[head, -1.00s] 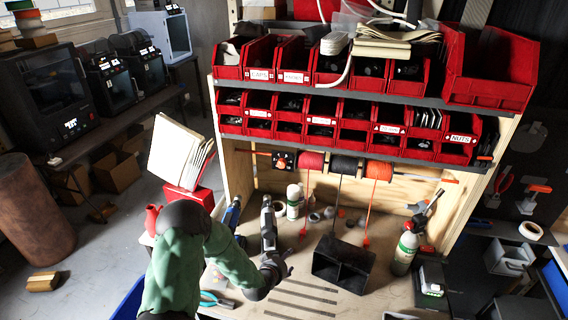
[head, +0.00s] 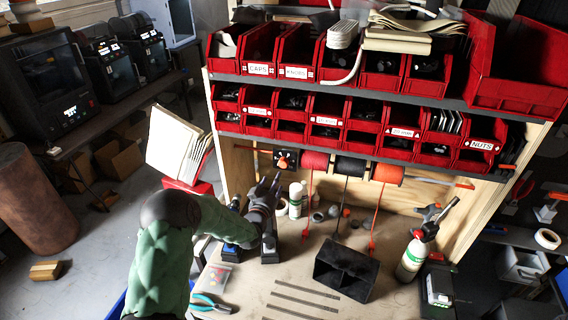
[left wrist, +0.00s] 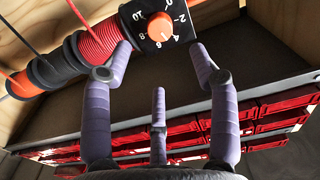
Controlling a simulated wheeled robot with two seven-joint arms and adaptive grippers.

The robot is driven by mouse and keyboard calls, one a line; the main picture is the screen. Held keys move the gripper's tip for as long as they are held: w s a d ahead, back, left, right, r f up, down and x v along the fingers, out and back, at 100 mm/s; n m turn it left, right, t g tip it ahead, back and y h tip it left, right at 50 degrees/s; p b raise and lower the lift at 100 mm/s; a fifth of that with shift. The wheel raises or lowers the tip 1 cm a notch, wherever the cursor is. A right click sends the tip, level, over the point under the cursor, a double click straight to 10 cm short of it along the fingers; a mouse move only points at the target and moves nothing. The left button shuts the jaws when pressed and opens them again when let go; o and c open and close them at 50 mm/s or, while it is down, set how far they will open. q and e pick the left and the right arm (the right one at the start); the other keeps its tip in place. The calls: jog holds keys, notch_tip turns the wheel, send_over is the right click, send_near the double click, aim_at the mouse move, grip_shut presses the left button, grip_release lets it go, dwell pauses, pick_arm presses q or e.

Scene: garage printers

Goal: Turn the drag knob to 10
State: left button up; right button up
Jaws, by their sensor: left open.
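The drag knob (head: 283,160) is a round orange knob on a small black dial plate, under the lower bin shelf beside the spools. It shows large in the left wrist view (left wrist: 161,26), which looks upside down, with white numbers from 0 to 10 around it. I cannot make out a pointer on the knob. My left gripper (head: 270,186) is raised just below and in front of the dial in the head view. Its purple fingers (left wrist: 160,60) are spread and empty, with two tips near the plate's lower corners and apart from the knob. My right gripper is out of view.
Red (head: 314,162), black (head: 350,167) and orange (head: 387,173) cord spools hang right of the dial. Red bins (head: 258,126) fill the shelves above. A black divided box (head: 345,268), bottles and a torch canister (head: 411,262) stand on the bench.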

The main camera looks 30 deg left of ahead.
aim_at(283, 165)
pick_arm(q)
jog(key=p+x, duration=0.1)
jog(key=x, duration=0.9)
jog(key=shift+d, duration=0.15)
jog(key=shift+r, duration=0.1)
jog(key=shift+c, duration=0.3)
jog(key=c, duration=1.1)
